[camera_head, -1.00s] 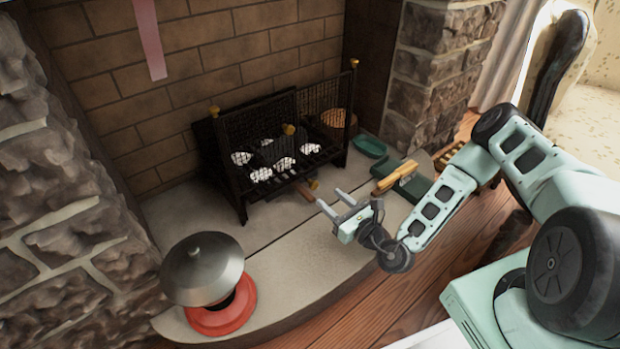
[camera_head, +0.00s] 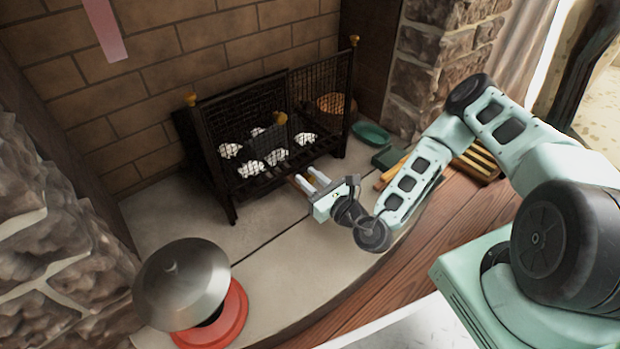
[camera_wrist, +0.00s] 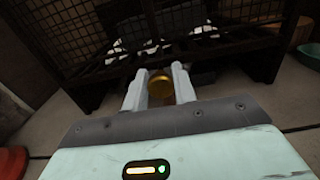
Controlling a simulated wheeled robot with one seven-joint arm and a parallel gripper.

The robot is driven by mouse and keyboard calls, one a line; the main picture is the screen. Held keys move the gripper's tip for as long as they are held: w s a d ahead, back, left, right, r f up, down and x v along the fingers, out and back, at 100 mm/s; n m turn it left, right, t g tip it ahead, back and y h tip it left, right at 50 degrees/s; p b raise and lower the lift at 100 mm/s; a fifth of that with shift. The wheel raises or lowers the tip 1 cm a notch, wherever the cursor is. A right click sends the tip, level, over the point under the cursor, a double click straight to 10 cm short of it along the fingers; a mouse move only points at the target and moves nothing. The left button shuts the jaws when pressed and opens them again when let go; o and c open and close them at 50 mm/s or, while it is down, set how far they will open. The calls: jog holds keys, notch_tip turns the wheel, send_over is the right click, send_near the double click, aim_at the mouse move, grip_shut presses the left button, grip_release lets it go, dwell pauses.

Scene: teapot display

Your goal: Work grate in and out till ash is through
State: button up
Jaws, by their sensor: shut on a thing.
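The black fire grate (camera_head: 232,185) stands in the brick fireplace, with a mesh front and white-grey ashy lumps (camera_head: 276,157) inside. A wooden handle (camera_head: 303,184) sticks out low at its front. My gripper (camera_head: 312,180) is at this handle, in front of the grate. In the wrist view, the handle's round brass knob (camera_wrist: 160,87) sits between the two fingers of my gripper (camera_wrist: 159,80), which are shut on it. The grate's dark bars (camera_wrist: 100,68) rise just beyond. The fingers hide part of the handle, and the space under the grate is dark.
A metal-domed pot on a red base (camera_head: 225,318) stands on the hearth at front left. A green dish (camera_head: 371,134) and a brush-like wooden-handled tool (camera_head: 392,174) lie right, near my arm. The stone hearth (camera_head: 265,265) is bare between.

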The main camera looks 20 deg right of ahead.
grip_shut()
jog(key=p, duration=0.1)
jog(key=w+p, duration=0.1)
jog(key=shift+a+r+p, duration=0.2)
jog(key=shift+r+p, duration=0.15)
jog(key=p+x, duration=0.2)
jog(key=p, duration=0.3)
jog(key=shift+w+a, duration=0.1)
jog(key=shift+w, duration=0.1)
jog(key=shift+w+a+f+p, duration=0.1)
jog(key=shift+w+f+p, duration=0.3)
jog(key=shift+p, duration=0.35)
jog(key=shift+w+r, duration=0.1)
jog(key=o, duration=0.6)
grip_release()
jog(key=shift+c, duration=0.2)
